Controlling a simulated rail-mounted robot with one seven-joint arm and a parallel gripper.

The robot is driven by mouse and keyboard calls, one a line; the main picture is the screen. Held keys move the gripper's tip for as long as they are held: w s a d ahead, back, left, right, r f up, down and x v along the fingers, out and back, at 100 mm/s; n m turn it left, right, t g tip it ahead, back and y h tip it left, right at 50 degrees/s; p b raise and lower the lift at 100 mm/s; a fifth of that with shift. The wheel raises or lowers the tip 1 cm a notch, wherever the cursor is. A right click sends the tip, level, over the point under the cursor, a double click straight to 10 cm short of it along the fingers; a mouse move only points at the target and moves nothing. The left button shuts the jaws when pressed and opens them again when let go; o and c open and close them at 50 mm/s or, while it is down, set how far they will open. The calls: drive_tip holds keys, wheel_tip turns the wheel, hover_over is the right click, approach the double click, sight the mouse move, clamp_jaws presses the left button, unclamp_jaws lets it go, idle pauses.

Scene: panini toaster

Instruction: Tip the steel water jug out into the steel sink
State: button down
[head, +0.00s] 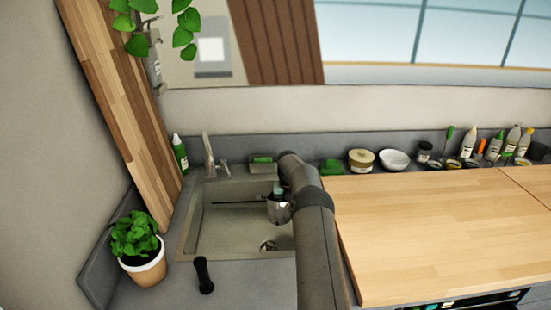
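The steel sink (222,235) is set into the grey counter at left of centre, with its drain (268,245) near its front right. A small shiny rounded steel thing (281,212), which looks like the water jug, shows over the right part of the basin. It sits against my arm, which hides part of it. My gripper (277,194) is at the arm's far end over the sink, small and mostly hidden. I cannot tell whether its fingers are closed on the jug. A thin dark bar reaches left from there across the basin.
A steel tap (208,155) stands behind the sink, with a green bottle (180,153) to its left. A wooden worktop (430,230) lies clear at right. Bowls and bottles line the back.

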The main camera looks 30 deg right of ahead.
drive_tip(key=shift+r, duration=0.15)
wheel_tip(320, 180, up, 8)
drive_tip(key=d+p, duration=0.1)
drive_tip(key=d, duration=0.2)
drive_tip(key=shift+s, duration=0.3)
